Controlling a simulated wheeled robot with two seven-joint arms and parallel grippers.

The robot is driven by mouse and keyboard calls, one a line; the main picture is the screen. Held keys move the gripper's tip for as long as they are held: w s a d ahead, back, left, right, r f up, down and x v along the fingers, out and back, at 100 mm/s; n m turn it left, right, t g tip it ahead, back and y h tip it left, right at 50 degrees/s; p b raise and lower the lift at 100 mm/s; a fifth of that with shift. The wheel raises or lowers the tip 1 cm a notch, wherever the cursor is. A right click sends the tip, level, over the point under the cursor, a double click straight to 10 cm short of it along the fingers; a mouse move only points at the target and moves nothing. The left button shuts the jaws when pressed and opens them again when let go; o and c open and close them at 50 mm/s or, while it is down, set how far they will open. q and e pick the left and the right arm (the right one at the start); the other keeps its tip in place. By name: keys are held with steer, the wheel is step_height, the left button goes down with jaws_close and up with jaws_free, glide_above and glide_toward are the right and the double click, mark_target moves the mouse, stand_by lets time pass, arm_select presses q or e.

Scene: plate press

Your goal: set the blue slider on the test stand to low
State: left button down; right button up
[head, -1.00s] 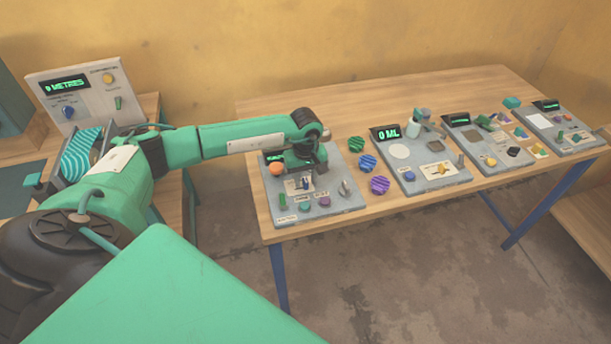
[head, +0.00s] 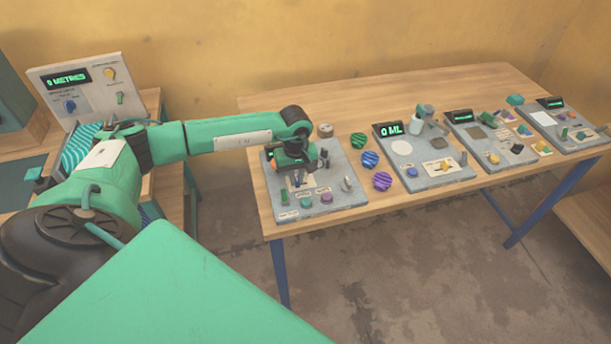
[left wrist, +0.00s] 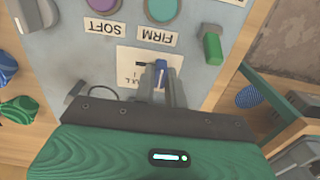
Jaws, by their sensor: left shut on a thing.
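The test stand (head: 335,200) is a grey panel at the left end of the long wooden table. Its blue slider (left wrist: 161,69) shows in the left wrist view, over a pale label plate (left wrist: 128,62) whose lettering is partly covered. My left gripper (left wrist: 160,82) is shut on the slider, with a finger on either side of it. In the head view my left gripper (head: 297,168) is low over the stand and hides most of the slider and the display. My right gripper is out of view.
A teal button (left wrist: 163,9) above the FIRM label and a green switch (left wrist: 212,46) are close to the slider. Other panels (head: 425,175) stand further right.

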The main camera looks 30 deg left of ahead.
arm_select(q)
steer(key=shift+s+a, duration=0.2)
steer(key=shift+w, duration=0.1)
steer(key=c, duration=1.4)
jaws_free()
steer(key=shift+s+a, duration=0.1)
steer(key=shift+s, duration=0.1)
steer(key=shift+c, duration=0.2)
steer(key=shift+w+r, duration=0.15)
steer(key=shift+r, duration=0.4)
step_height(320, 180, up, 13)
steer(key=b, duration=0.3)
steer(key=shift+b, duration=0.3)
